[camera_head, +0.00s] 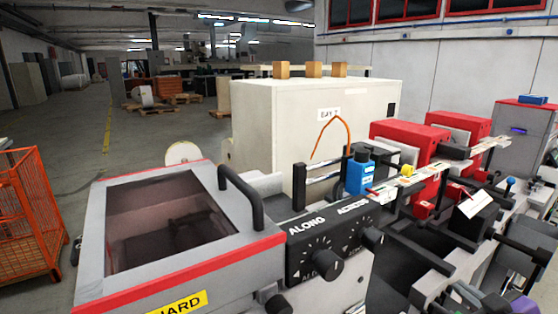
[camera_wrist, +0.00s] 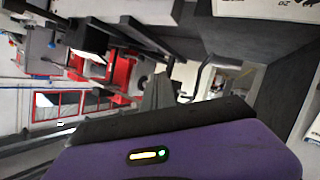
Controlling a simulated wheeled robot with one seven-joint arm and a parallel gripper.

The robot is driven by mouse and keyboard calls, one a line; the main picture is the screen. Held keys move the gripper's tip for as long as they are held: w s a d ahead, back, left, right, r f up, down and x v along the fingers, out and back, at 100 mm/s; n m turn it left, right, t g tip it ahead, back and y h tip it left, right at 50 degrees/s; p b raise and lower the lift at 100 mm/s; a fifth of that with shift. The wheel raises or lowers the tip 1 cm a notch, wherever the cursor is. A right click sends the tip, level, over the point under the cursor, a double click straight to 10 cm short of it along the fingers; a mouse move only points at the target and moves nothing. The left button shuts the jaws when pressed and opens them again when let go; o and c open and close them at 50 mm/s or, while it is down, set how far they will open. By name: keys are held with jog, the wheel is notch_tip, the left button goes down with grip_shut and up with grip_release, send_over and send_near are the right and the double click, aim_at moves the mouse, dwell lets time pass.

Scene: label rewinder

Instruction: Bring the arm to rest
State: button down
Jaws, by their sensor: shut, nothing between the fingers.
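My gripper (camera_wrist: 158,92) shows in the wrist view as grey fingers, shut and empty, beyond its dark edge and purple housing. The wrist view is tilted, with red machine parts and the red-framed windows lying sideways behind the fingers. The fingers touch nothing that I can make out. In the head view a small purple part, which looks like mine, shows at the bottom right edge; the fingers cannot be made out there. The label rewinder (camera_head: 180,230) fills the front of the head view, with a dark window lid, a black handle (camera_head: 240,195) and a black knob panel (camera_head: 335,240).
A blue bottle (camera_head: 359,175) stands on the machine near an orange cable. Red units (camera_head: 400,135) line the machine to the right. A cream cabinet (camera_head: 300,110) with several wooden blocks stands behind. An orange mesh cage (camera_head: 28,210) stands at left; the floor beyond is mostly free.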

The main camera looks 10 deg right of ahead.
jog(key=s+a+f+m+y, duration=0.1)
jog(key=s+a+f, duration=0.3)
jog(key=s+a, duration=1)
jog(key=s+a+f+m+t+y+b, duration=0.1)
jog(key=s+a+f, duration=0.3)
jog(key=s+a, duration=0.9)
jog(key=s+m+y, duration=0.1)
jog(key=s, duration=0.4)
jog(key=shift+a, duration=0.35)
